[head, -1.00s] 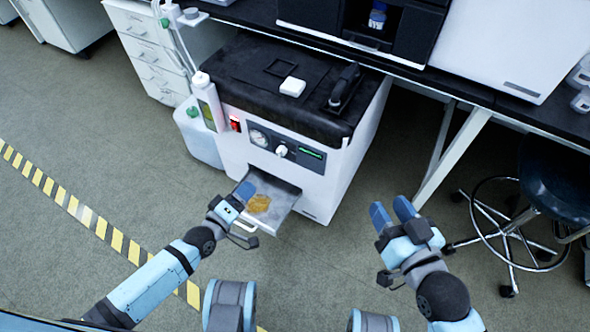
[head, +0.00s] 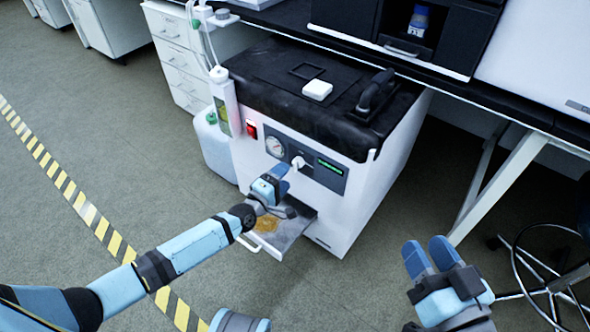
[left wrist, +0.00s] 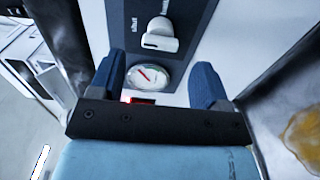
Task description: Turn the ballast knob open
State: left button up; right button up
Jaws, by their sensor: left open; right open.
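The white ballast knob (head: 298,162) sits on the dark front panel (head: 330,176) of the white machine, between a round gauge and a green display. In the left wrist view the knob (left wrist: 161,35) stands above the gauge, with small lettering beside it, partly legible. My left gripper (head: 280,177) is just in front of the panel, below and left of the knob. Its two blue fingers are open and empty, and in the wrist view the knob lies beyond the fingertips, apart from them. My right gripper (head: 431,254) is open and empty, away to the right of the machine.
A pulled-out tray (head: 290,228) with an amber stain sticks out below my left gripper. The round gauge (head: 275,147) and a red switch (head: 251,130) are left of the knob. A bench leg (head: 500,186) and a stool (head: 545,292) stand at right.

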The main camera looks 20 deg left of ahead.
aim_at(293, 168)
pick_arm(q)
jog(key=b+x, duration=0.1)
jog(key=x, duration=0.5)
pick_arm(e)
notch_tip(293, 168, down, 3)
jog(key=shift+r+g, duration=0.15)
jog(key=shift+g, duration=0.35)
pick_arm(q)
jog(key=c, duration=0.9)
